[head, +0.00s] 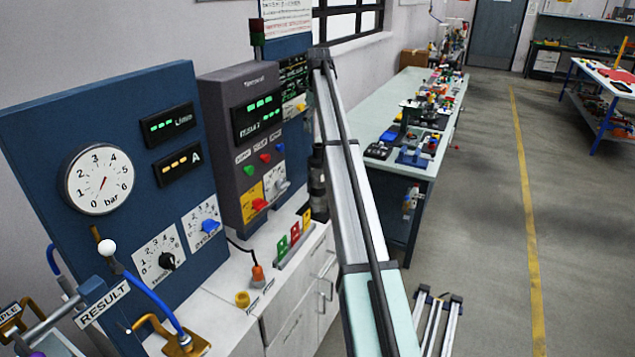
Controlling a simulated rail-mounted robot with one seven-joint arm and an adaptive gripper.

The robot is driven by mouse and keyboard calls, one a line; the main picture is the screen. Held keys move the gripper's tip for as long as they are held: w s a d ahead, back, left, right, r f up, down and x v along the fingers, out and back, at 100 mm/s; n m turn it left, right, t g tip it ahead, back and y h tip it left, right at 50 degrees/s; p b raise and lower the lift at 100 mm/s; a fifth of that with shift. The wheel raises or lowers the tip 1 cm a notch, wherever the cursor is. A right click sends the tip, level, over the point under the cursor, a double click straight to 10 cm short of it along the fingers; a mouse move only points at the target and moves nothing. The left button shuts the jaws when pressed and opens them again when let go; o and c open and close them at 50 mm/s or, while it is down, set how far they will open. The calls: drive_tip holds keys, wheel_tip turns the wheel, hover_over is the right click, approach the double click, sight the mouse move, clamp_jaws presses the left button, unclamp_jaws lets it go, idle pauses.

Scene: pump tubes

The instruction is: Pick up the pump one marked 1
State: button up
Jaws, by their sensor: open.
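I cannot make out a pump marked 1. At the lower left, a blue tube (150,292) runs from a white ball (107,247) down to a gold-coloured base (186,346). A plate reading RESULT (102,304) is beside it. Another gold-coloured piece (22,318) with a label is cut off at the left edge. My gripper's fingers cannot be made out. A dark cylindrical part (318,185) shows partly behind the long pale beam in the middle, and I cannot tell what it is.
A blue panel (45,140) with a bar gauge (98,179) and a grey unit (222,95) stand along the wall. A cluttered bench (400,180) stands beyond.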

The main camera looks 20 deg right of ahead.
sight(318, 145)
wheel_tip(318, 145, down, 8)
drive_tip(key=shift+f+p, duration=0.1)
drive_tip(key=shift+p, duration=1.15)
drive_tip(key=shift+f+p, duration=1.4)
drive_tip(key=shift+f, duration=1.2)
drive_tip(key=c, duration=1.6)
drive_tip(key=shift+w+r, duration=0.1)
drive_tip(key=shift+r, duration=0.05)
drive_tip(key=shift+c, duration=0.6)
